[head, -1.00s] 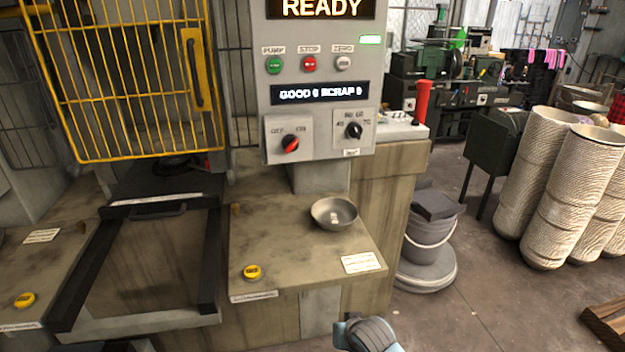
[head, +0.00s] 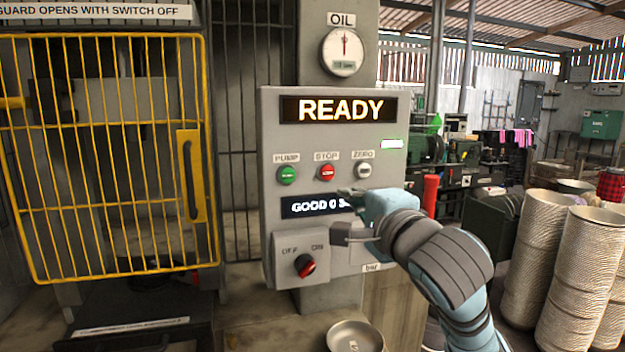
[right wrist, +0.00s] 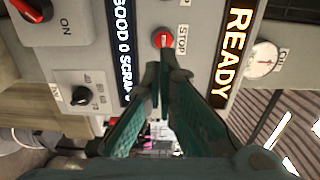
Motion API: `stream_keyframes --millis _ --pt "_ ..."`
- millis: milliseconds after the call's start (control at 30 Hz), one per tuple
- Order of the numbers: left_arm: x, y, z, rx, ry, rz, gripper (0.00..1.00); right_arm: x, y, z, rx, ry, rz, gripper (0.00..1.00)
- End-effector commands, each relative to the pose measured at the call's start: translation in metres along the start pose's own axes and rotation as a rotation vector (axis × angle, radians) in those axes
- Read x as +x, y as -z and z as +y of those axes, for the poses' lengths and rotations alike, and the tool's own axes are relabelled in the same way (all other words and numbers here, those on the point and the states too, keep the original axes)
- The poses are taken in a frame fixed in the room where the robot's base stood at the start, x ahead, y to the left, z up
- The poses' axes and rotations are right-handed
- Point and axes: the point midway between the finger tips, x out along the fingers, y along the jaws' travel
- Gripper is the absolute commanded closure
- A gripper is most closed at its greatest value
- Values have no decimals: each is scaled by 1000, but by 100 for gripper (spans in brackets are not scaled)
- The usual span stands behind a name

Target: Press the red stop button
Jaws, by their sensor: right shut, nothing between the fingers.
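The red stop button (head: 327,172) is on the grey control panel (head: 268,215), under its STOP label and between the green PUMP button (head: 288,175) and the pale ZERO button (head: 363,170). It also shows in the right wrist view (right wrist: 162,38), just beyond the fingertips. My right gripper (head: 345,205) is in front of the panel, below and slightly right of the stop button, hiding part of the counter display. In the right wrist view, its fingers (right wrist: 160,75) converge, empty, towards the button; a gap seems to remain. My left gripper is not in view.
The READY sign (head: 340,109) is lit above the buttons. A red switch knob (head: 305,265) sits below left. A yellow guard (head: 110,265) stands at left, a metal bowl (head: 355,338) on the bench below. Stacked bowls (head: 535,250) stand at right.

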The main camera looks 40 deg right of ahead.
Motion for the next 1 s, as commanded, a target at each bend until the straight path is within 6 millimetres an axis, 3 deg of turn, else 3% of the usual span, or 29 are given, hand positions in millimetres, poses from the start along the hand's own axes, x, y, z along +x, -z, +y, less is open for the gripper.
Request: stream_keyframes --millis 367,667,1000 --pt "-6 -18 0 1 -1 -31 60 1 2 -3 12 2 5 100" --pt "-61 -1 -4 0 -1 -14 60 26 1 -10 6 -2 0 100" --pt "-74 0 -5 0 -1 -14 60 102 0 -4 15 2 1 100"
